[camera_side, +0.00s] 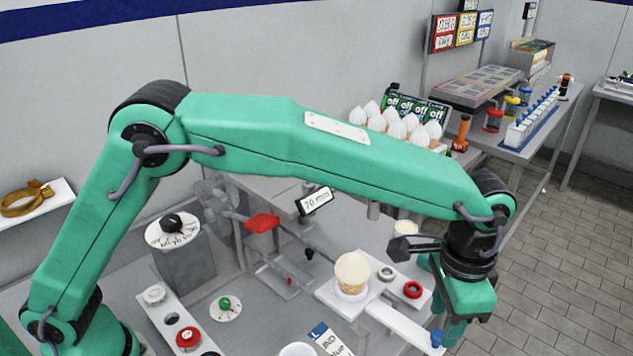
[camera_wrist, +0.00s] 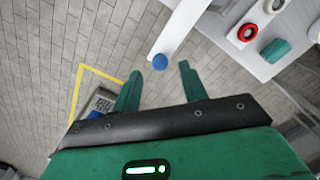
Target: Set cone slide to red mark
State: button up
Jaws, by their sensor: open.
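The cone slide is a white plate (camera_side: 335,297) with a white bar (camera_side: 405,328) ending in a blue knob (camera_side: 435,340). A cone with a pale scoop (camera_side: 352,273) stands upright on the plate, beside a grey ring (camera_side: 386,273) and a red ring (camera_side: 412,290). In the wrist view the blue knob (camera_wrist: 160,62) shows just beyond and between my open fingertips (camera_wrist: 158,80), with nothing held. In the side view my gripper (camera_side: 447,325) points down beside the knob. I cannot tell which red spot is the red mark; a small red piece (camera_side: 289,282) lies left of the plate.
A red handle (camera_side: 262,222) and a 70 mm label (camera_side: 314,201) stand behind the plate. A dial box (camera_side: 180,255) and a strip with a red button (camera_side: 188,338) are at left. Tiled floor (camera_side: 560,250) is open at right.

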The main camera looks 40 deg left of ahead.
aim_at(439, 334)
jog(key=shift+f, duration=1.55)
jog(key=shift+c, duration=0.4)
grip_shut()
